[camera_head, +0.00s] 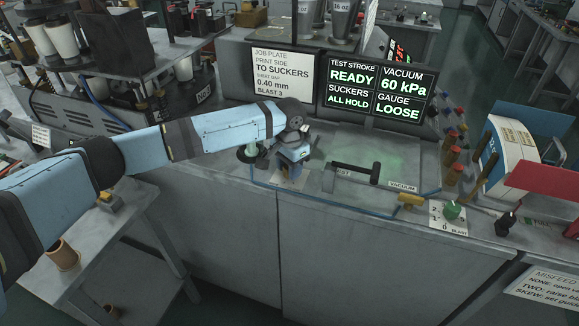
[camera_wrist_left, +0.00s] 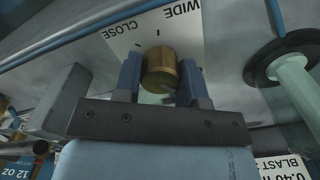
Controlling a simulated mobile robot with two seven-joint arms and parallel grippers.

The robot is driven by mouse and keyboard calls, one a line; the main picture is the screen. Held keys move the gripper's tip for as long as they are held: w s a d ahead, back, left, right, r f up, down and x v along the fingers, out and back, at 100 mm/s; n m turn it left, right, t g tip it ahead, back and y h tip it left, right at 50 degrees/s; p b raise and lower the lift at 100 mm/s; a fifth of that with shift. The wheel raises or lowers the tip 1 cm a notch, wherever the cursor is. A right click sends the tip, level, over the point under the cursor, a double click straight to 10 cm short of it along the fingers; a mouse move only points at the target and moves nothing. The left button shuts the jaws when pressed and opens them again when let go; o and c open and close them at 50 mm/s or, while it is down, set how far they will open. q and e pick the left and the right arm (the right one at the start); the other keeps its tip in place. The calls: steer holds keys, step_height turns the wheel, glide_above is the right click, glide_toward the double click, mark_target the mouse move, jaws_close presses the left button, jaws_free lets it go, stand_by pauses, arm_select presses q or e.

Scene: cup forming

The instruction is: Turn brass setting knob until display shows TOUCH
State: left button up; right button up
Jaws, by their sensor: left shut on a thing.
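The brass setting knob (camera_wrist_left: 160,72) shows in the left wrist view between the two blue fingers of my left gripper (camera_wrist_left: 160,82). It sits on a white plate (camera_wrist_left: 175,32) marked CLOSE and WIDE. The fingers are shut on its sides. In the head view my left gripper (camera_head: 291,168) points down at the front of the grey machine top and hides the knob. The display (camera_head: 381,89) reads TEST STROKE READY, VACUUM 60 kPa, SUCKERS ALL HOLD and GAUGE LOOSE. My right gripper is not in view.
A green BLAST knob (camera_head: 452,211) is farther right.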

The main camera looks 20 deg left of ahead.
arm_select(q)
steer(key=shift+r+m+p, duration=0.25)
steer(key=shift+m+p, duration=0.65)
steer(key=shift+p, duration=0.35)
steer(key=shift+m+p, duration=1.1)
steer(key=m+p, duration=0.1)
steer(key=m, duration=0.1)
steer(key=shift+f+m+p, duration=0.1)
steer(key=shift+m+p, duration=0.2)
steer(key=shift+p, duration=0.05)
steer(key=shift+m, duration=0.4)
steer(key=shift+f, duration=0.1)
steer(key=shift+m+p, duration=0.3)
steer(key=o, duration=0.9)
